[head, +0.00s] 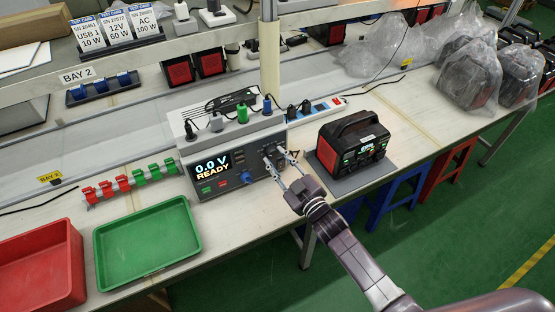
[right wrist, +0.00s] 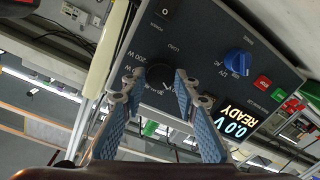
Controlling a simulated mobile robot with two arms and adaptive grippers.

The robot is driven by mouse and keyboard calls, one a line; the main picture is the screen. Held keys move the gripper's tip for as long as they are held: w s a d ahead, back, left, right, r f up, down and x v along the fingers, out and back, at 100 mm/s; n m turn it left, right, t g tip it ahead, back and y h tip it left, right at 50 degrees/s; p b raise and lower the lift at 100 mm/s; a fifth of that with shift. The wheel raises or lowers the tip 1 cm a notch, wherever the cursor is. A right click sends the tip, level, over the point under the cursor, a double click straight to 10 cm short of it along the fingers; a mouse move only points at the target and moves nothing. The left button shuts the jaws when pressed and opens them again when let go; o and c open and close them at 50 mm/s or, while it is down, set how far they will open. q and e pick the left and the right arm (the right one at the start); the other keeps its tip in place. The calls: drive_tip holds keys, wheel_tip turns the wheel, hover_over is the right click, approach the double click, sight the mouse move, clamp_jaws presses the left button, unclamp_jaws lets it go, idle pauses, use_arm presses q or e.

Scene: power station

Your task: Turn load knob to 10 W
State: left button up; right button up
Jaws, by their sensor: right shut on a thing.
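The tester (head: 237,160) is a grey box on the bench, and its display (head: 211,170) reads 0.0 V READY. The black load knob (right wrist: 158,76) is on its front panel, near the printed words LOAD and 200 W. My right gripper (head: 280,160) reaches the right part of the panel from the front right. In the right wrist view its two blue-padded fingers (right wrist: 159,82) are shut on the load knob, one on each side. The fingers partly hide the knob and its scale, so I cannot tell its setting. My left gripper is not in view.
A blue knob (head: 246,177) sits left of the load knob. A black and red power station (head: 352,143) stands on a grey mat to the right. Plugs and cables sit on top of the tester. A green tray (head: 147,279) and a red bin (head: 42,262) are at the left.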

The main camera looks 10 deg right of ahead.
drive_tip(key=o, duration=1.1)
drive_tip(key=shift+o, duration=0.2)
drive_tip(key=v, duration=1.2)
